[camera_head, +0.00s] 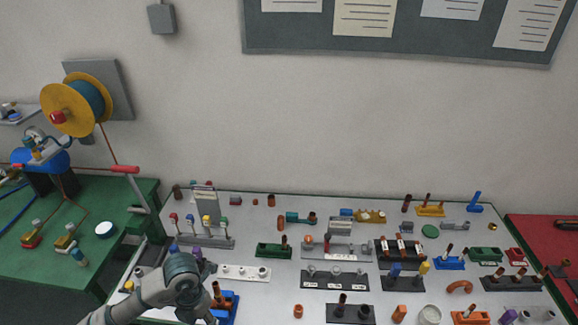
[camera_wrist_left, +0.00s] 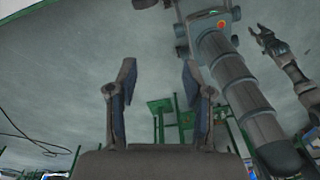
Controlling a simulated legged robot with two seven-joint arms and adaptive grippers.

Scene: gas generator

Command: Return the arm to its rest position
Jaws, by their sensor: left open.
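My left arm (camera_head: 160,285) comes in from the lower left in the head view and reaches over the left front part of the white table. Its fingers are not clearly visible there. In the left wrist view my left gripper (camera_wrist_left: 157,72) has its two fingers apart, with nothing between them. My other arm (camera_wrist_left: 288,68) shows at the upper right of the left wrist view. The head view does not show that arm.
The white table (camera_head: 245,305) carries many small fixtures and pegs. A blue block (camera_head: 229,305) lies close beside my left arm. A green table (camera_head: 120,190) with a yellow reel (camera_head: 57,108) stands at the left, and a red table (camera_head: 545,235) at the right. Air above the tables is clear.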

